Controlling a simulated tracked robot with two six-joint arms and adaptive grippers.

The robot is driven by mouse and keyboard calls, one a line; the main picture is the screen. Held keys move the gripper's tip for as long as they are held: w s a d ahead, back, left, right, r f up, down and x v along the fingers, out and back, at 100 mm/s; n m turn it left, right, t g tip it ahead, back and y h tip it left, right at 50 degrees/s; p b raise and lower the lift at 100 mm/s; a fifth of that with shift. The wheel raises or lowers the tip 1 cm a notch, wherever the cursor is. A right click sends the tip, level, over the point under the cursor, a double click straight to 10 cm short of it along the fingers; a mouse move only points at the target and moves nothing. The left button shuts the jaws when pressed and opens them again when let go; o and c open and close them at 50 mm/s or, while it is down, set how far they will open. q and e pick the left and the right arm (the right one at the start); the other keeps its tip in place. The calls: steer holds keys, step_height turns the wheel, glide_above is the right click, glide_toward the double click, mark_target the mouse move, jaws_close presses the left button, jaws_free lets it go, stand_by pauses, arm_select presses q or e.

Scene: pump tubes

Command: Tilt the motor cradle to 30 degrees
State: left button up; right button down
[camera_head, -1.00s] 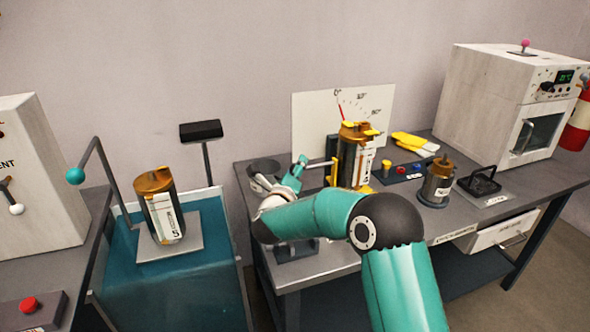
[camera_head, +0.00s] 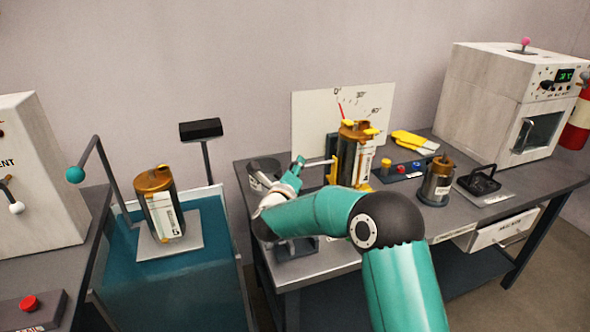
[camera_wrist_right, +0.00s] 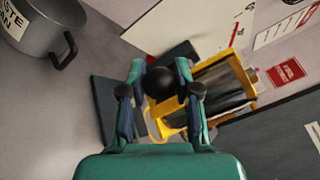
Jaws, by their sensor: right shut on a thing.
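The motor cradle (camera_head: 333,172) is yellow and stands at the back of the workbench, with a brown and silver motor (camera_head: 361,158) upright in it. A pale lever rod (camera_head: 318,162) reaches left from the cradle. My right gripper (camera_head: 300,161) is at the rod's left end. In the right wrist view, its fingers (camera_wrist_right: 158,78) are shut on the black ball knob (camera_wrist_right: 160,83), with the yellow cradle (camera_wrist_right: 245,76) just beyond. The white angle board (camera_head: 310,112) behind is marked 0°, 30° and 60°; its red needle (camera_head: 341,110) points near 0°. My left gripper is not in view.
A dark pot (camera_head: 264,170) stands left of my right gripper. Yellow gloves (camera_head: 414,142), a small button box (camera_head: 405,172) and another motor (camera_head: 437,184) lie to the right. A white oven (camera_head: 500,105) stands at the far right. Another motor (camera_head: 160,205) stands on a plate at left.

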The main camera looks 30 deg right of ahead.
steer(key=shift+a, duration=0.1)
steer(key=shift+r+m+y, duration=0.3)
steer(key=shift+r+m, duration=0.2)
steer(key=shift+r, duration=0.55)
steer(key=shift+d+r+m+g+y, duration=0.2)
steer(key=shift+r+m, duration=0.1)
steer(key=shift+r, duration=0.25)
steer(key=shift+d+r+m+g+y, duration=0.1)
steer(key=shift+r+m+g+y, duration=0.15)
steer(key=shift+r, duration=0.3)
steer(key=shift+s+d+r+m+g+y+p, duration=0.15)
steer(key=shift+r+m+p, duration=0.1)
steer(key=shift+r, duration=0.2)
steer(key=shift+w+d+r+m+y+p, duration=0.1)
steer(key=shift+r+m+y+p, duration=0.1)
steer(key=shift+r+p, duration=0.15)
steer(key=shift+s+d+r+m+g+y+p, duration=0.1)
steer(key=shift+d+r+m+p, duration=0.1)
steer(key=shift+r, duration=0.3)
steer(key=shift+d+r+m+y+p, duration=0.3)
steer(key=shift+r+m+y+p, duration=0.15)
steer(key=shift+r, duration=0.25)
steer(key=shift+d+r, duration=0.1)
steer(key=c, duration=0.8)
jaws_free()
steer(key=shift+c, duration=0.2)
